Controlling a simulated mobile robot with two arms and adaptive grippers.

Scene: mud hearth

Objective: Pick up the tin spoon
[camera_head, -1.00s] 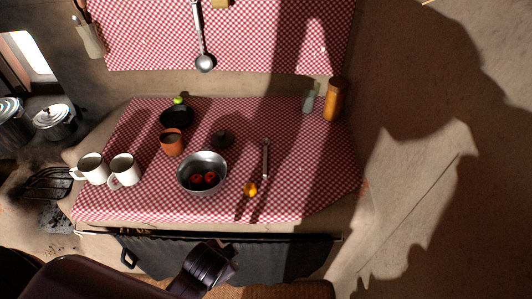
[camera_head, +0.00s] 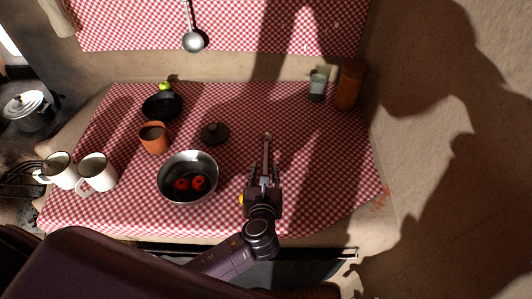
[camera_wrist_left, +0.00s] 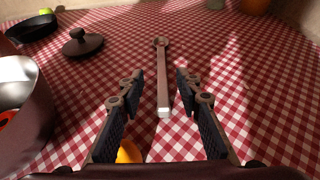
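The tin spoon (camera_head: 267,147) lies on the red-checked cloth, a long thin metal piece pointing away from me. In the left wrist view the spoon (camera_wrist_left: 163,80) runs lengthwise, its near handle end between the fingers and its far rounded end beyond them. My left gripper (camera_head: 265,173) is over the near part of the spoon and hides it in the head view. In the left wrist view the gripper (camera_wrist_left: 160,92) is open, one finger on each side of the handle with gaps showing. My right gripper is not in view.
A yellow fruit (camera_head: 242,199) lies just left of my left gripper. A metal bowl (camera_head: 187,200) with red pieces stands further left, with a dark lid (camera_head: 215,133) behind it. The cloth right of the spoon is clear.

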